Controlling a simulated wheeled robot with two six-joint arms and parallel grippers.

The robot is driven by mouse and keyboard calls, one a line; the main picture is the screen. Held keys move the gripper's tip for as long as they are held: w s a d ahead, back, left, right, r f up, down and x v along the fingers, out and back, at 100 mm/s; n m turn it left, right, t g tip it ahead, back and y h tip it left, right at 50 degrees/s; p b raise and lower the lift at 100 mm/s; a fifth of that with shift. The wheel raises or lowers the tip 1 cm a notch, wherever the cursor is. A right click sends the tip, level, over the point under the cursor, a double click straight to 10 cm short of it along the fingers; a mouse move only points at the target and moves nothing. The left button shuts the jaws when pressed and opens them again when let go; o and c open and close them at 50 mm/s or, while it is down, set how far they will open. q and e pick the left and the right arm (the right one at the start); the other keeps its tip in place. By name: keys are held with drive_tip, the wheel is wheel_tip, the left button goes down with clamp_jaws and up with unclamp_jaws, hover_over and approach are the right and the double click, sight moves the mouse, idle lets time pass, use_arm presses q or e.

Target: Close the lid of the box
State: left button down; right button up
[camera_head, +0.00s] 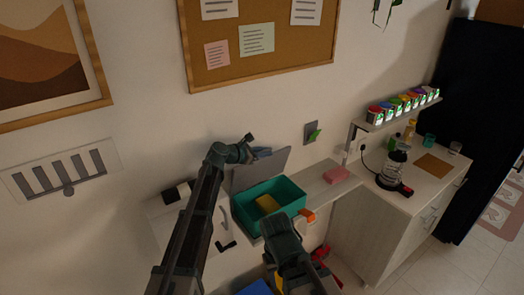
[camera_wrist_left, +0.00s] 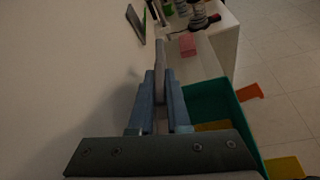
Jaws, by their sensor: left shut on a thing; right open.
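The teal box (camera_head: 296,190) stands open on the counter, with a yellow item (camera_head: 267,204) inside. Its grey lid (camera_head: 265,172) stands raised along the wall side. My left gripper (camera_head: 262,152) is at the lid's upper edge. In the left wrist view its fingers (camera_wrist_left: 160,88) are shut on the thin lid (camera_wrist_left: 160,52), which is seen edge-on. The teal box (camera_wrist_left: 212,98) is to the right of the fingers there. My right gripper (camera_head: 279,224) is open at the box's front side, and my arm hides part of that side.
A pink block (camera_head: 336,175) lies on the counter right of the box. An orange piece (camera_head: 309,216) is at the box's front right. A coffee maker (camera_head: 394,170) and a spice shelf (camera_head: 400,108) are farther right. A dark holder (camera_head: 175,192) is at left.

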use_arm(q)
drive_tip(key=s+d+f+m+t+b, duration=0.1)
drive_tip(key=s+d+f+m+b, duration=0.1)
drive_tip(key=s+f+b, duration=0.2)
drive_tip(key=s+d+f+m+t+b, duration=0.2)
drive_tip(key=s+d+f+m+b, duration=0.1)
drive_tip(key=f+b, duration=0.4)
drive_tip(key=s+d+f+m+t+y+b, duration=0.1)
drive_tip(key=s+f+b, duration=0.4)
drive_tip(key=b, duration=0.5)
drive_tip(key=shift+s+d+f+m+t, duration=0.15)
drive_tip(key=shift+s+d+f+m, duration=0.1)
drive_tip(key=shift+d+m, duration=0.25)
drive_tip(key=shift+s+d+f+m+t, duration=0.15)
drive_tip(key=shift+d+f+m, duration=0.15)
drive_tip(key=shift+d, duration=0.4)
drive_tip(key=shift+s+f+b, duration=0.15)
drive_tip(key=shift+f+b, duration=0.7)
drive_tip(key=shift+b, duration=0.4)
drive_tip(key=shift+s+f, duration=0.1)
drive_tip(key=c, duration=1.1)
unclamp_jaws()
drive_tip(key=shift+o, duration=1.1)
drive_tip(key=shift+w+f, duration=0.1)
drive_tip(key=shift+w, duration=0.1)
